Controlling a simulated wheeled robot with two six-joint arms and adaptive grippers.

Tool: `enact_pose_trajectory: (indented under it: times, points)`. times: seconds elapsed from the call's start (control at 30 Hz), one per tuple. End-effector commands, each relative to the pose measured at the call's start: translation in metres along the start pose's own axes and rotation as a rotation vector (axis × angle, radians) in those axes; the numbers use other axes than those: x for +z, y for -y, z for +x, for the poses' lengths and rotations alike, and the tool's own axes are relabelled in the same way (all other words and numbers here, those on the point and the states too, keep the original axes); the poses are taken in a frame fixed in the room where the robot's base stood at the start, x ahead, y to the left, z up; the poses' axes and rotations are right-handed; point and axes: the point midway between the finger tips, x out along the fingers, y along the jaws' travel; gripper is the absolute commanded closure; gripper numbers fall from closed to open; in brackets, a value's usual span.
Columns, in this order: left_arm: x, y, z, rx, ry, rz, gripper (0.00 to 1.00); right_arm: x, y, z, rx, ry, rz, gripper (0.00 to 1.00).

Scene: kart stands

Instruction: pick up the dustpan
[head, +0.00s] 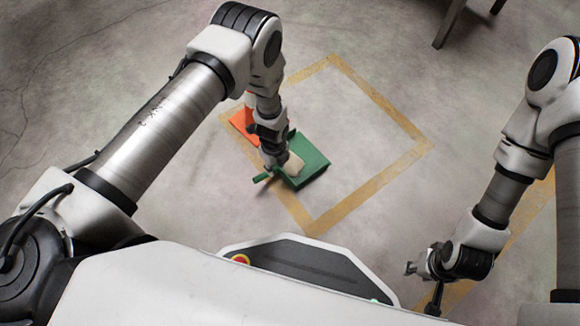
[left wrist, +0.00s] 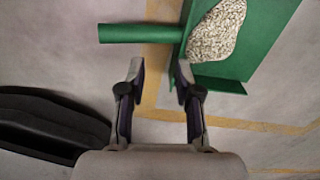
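The green dustpan (head: 314,165) lies on the floor inside the yellow tape outline, with a pale speckled heap (head: 294,165) in its pan. Its handle (head: 262,178) sticks out to the left. In the left wrist view the dustpan (left wrist: 262,35) is at the upper right, with its handle (left wrist: 140,33) just beyond the fingertips. My left gripper (head: 272,163) is over the dustpan in the head view, partly covering it. In the left wrist view the left gripper (left wrist: 160,68) is open with nothing between its fingers. My right gripper (head: 420,283) is open and empty at the lower right, away from the dustpan.
An orange-red flat thing (head: 240,123) lies behind the dustpan, partly hidden by my left arm. Yellow tape (head: 399,165) marks a square on the concrete floor. Dark furniture legs (head: 449,25) stand at the top right. The floor right of the dustpan is clear.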

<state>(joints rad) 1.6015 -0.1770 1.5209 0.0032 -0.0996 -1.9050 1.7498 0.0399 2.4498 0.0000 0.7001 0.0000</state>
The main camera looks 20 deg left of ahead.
Motion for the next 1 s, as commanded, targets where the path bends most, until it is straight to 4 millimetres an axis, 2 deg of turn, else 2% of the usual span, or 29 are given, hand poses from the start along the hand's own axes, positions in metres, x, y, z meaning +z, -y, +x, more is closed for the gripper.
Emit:
enact_pose_trajectory:
  times: [0.03, 0.1, 0.37, 0.57, 0.83, 0.9, 0.93, 1.0]
  points:
    - [-0.006, 0.015, 0.014, -0.011, 0.001, 0.056, 0.67, 0.0, 0.0, 0.009, 0.0, 0.0, 0.0, 0.6]
    - [-0.01, 0.024, 0.021, -0.018, 0.002, 0.096, 0.67, 0.0, 0.0, 0.013, 0.0, 0.0, 0.0, 0.6]
    - [-0.01, 0.026, 0.053, -0.019, 0.002, 0.102, 0.67, -0.001, -0.001, 0.038, 0.001, -0.003, 0.005, 0.6]
    - [-0.01, 0.027, 0.091, -0.02, 0.002, 0.101, 0.67, -0.003, -0.002, 0.067, 0.001, -0.007, 0.011, 0.6]
    - [-0.009, 0.027, 0.092, -0.02, 0.003, 0.098, 0.67, -0.004, -0.002, 0.066, 0.001, -0.009, 0.013, 0.6]
    - [-0.009, 0.027, 0.092, -0.02, 0.002, 0.098, 0.91, -0.003, -0.002, 0.066, 0.001, -0.009, 0.013, 0.6]
    - [-0.009, 0.027, 0.092, -0.02, 0.003, 0.098, 1.0, -0.003, -0.002, 0.066, 0.001, -0.009, 0.013, 0.6]
    - [-0.009, 0.027, 0.092, -0.02, 0.003, 0.098, 1.0, -0.003, -0.002, 0.066, 0.001, -0.009, 0.012, 0.6]
